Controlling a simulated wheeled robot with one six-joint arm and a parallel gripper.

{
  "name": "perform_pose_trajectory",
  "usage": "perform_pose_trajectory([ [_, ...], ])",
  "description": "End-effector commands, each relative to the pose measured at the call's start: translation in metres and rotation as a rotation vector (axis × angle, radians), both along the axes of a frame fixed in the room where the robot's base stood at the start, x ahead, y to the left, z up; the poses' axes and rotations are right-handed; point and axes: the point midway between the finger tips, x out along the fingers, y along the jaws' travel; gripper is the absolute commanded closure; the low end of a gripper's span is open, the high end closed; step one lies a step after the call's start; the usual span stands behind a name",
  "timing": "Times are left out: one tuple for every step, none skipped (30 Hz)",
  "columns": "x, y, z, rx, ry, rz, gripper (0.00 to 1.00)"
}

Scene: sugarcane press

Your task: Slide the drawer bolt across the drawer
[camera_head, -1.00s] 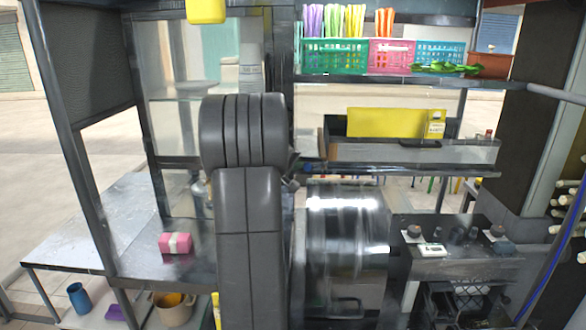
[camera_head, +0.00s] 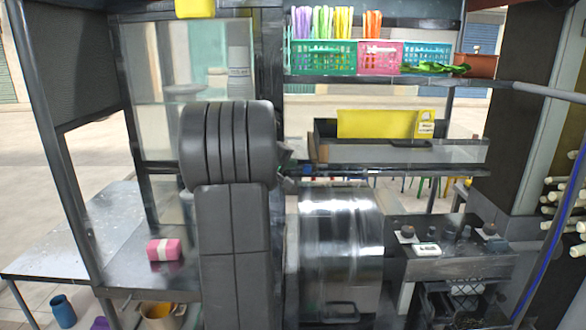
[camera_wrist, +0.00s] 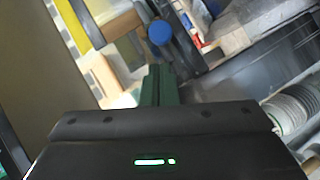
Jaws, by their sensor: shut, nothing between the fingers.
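My gripper (camera_wrist: 160,85) is shut and empty in the wrist view, its dark green fingers pointing up the picture. Just beyond the fingertips is a round blue knob (camera_wrist: 160,32) on a dark metal piece, which looks like the drawer bolt. I cannot tell whether the fingertips touch it. In the head view a long grey drawer-like box (camera_head: 455,151) with a yellow panel (camera_head: 375,124) sits on the middle shelf. The bolt cannot be made out clearly there. My arm hides most of the gripper in that view.
A shiny metal drum (camera_head: 341,235) stands below the shelf. A counter with small pots (camera_head: 448,233) is at the right. Coloured baskets (camera_head: 322,59) fill the upper shelf. A dark post (camera_head: 270,60) rises behind my arm.

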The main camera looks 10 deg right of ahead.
Motion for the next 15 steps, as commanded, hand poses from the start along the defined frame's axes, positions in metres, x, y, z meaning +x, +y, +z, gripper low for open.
perform_pose_trajectory([
  [0.0, 0.006, 0.006, 0.0, -0.004, 0.004, 1.0],
  [-0.005, 0.01, 0.007, 0.001, -0.004, 0.003, 1.0],
  [-0.012, 0.017, 0.009, -0.001, -0.003, 0.004, 1.0],
  [-0.017, 0.021, 0.01, 0.001, -0.003, 0.004, 1.0],
  [-0.021, 0.025, 0.012, 0.001, -0.004, 0.004, 1.0],
  [-0.027, 0.032, 0.016, 0.0, -0.004, 0.004, 1.0],
  [-0.032, 0.035, 0.017, 0.001, -0.002, 0.003, 1.0],
  [-0.036, 0.039, 0.019, 0.001, -0.003, 0.004, 1.0],
  [-0.041, 0.045, 0.022, 0.001, -0.003, 0.004, 1.0],
  [-0.045, 0.048, 0.024, 0.001, -0.003, 0.004, 1.0],
  [-0.048, 0.052, 0.026, 0.0, -0.002, 0.004, 1.0],
  [-0.053, 0.056, 0.027, 0.001, -0.001, 0.004, 1.0],
  [-0.056, 0.058, 0.029, 0.001, -0.001, 0.003, 1.0],
  [-0.059, 0.061, 0.031, 0.001, -0.001, 0.004, 1.0],
  [-0.061, 0.064, 0.032, 0.0, -0.001, 0.004, 1.0],
])
